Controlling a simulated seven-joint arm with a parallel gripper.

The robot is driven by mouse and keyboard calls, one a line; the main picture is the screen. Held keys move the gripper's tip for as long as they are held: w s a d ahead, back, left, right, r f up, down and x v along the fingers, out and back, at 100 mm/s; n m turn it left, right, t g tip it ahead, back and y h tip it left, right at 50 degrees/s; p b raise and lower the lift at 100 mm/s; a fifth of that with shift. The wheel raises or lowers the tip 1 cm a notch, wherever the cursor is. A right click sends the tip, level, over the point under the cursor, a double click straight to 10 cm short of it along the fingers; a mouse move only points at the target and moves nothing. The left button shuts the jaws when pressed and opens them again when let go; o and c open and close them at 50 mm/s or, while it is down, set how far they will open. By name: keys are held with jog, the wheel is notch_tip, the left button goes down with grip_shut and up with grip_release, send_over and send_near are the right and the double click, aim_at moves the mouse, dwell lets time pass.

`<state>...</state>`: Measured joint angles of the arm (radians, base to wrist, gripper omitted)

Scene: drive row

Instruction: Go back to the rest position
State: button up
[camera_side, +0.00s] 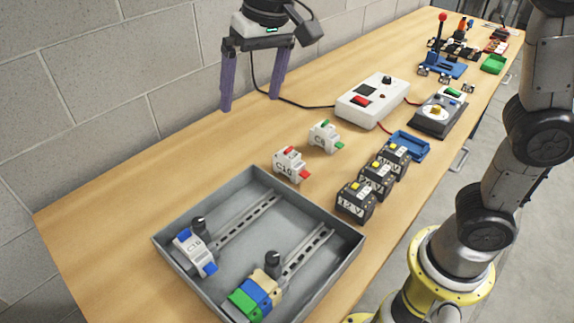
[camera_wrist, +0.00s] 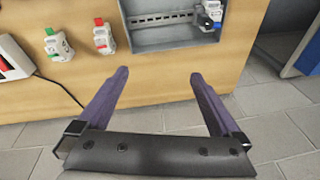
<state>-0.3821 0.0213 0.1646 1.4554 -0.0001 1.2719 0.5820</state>
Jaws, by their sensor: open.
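My gripper (camera_side: 252,98) is open and empty, with two long purple fingers pointing down at the back of the wooden table (camera_side: 110,205), close to the block wall. In the wrist view my gripper (camera_wrist: 160,85) has its fingers spread wide with nothing between them. It is apart from the white modules and from the grey tray. The rest position itself is not marked in either view.
A grey tray (camera_side: 345,236) with rails and modules stands in front. White breakers marked C10 (camera_side: 290,165) and C6 (camera_side: 324,137), several black 12 V blocks (camera_side: 356,201), a blue tray (camera_side: 411,146) and a white switch box (camera_side: 372,101) stand nearby. The table's left end is clear.

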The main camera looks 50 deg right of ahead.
jog(key=s+d+r+t, duration=0.2)
jog(key=s+d, duration=1)
jog(key=s+d+f+n+t+h, duration=0.1)
jog(key=s+d+f+n, duration=0.1)
jog(key=s+f, duration=0.7)
jog(key=shift+s+d+f, duration=0.25)
jog(key=shift+d+f, duration=0.35)
jog(key=shift+f, duration=0.05)
